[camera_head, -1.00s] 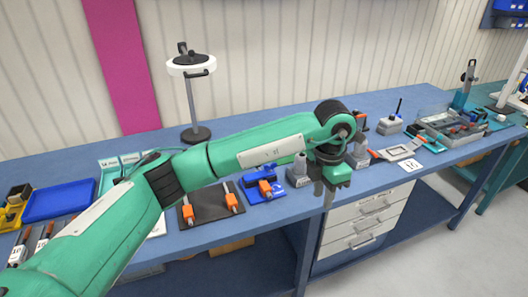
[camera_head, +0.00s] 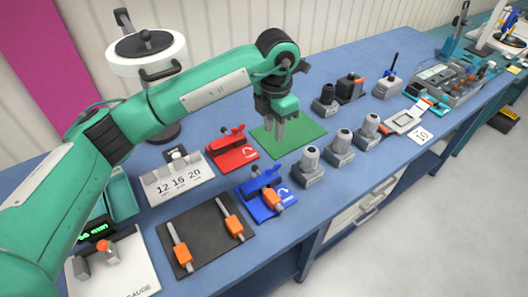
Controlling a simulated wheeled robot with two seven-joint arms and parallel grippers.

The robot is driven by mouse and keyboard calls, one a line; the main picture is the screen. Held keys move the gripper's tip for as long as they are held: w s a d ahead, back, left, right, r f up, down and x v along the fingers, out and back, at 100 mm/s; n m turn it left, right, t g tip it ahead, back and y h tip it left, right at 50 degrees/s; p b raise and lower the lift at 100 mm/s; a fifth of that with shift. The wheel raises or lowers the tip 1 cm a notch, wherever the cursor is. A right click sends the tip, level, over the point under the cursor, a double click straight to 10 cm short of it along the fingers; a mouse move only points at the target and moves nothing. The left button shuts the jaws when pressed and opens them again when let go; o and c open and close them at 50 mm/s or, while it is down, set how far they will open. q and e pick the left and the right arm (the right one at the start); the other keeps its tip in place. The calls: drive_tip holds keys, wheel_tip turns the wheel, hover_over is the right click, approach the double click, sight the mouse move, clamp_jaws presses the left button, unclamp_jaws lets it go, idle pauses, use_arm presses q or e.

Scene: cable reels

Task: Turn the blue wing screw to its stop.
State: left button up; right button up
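The blue fixture (camera_head: 264,192) is a blue clamp on a blue plate near the table's front edge, with an orange piece at its front. A blue wing-shaped part (camera_head: 266,176) shows on its top; its turn position is too small to tell. My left gripper (camera_head: 275,138) points down over a green mat (camera_head: 302,133), behind and slightly right of the blue fixture. Its two fingers look slightly apart with nothing between them, and it does not touch the fixture. My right gripper is out of view.
A similar red fixture (camera_head: 232,149) stands behind the blue one. A dark board (camera_head: 205,238) with orange clamps lies front left. Several grey holders, one here (camera_head: 311,166), line up to the right. A lamp (camera_head: 146,55) stands at the back left.

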sight(273, 167)
use_arm(q)
wheel_tip(273, 167, down, 12)
drive_tip(key=p, duration=0.4)
drive_tip(key=shift+s+f, duration=0.15)
drive_tip(key=shift+f+p, duration=0.3)
drive_tip(key=shift+f, duration=0.35)
clamp_jaws()
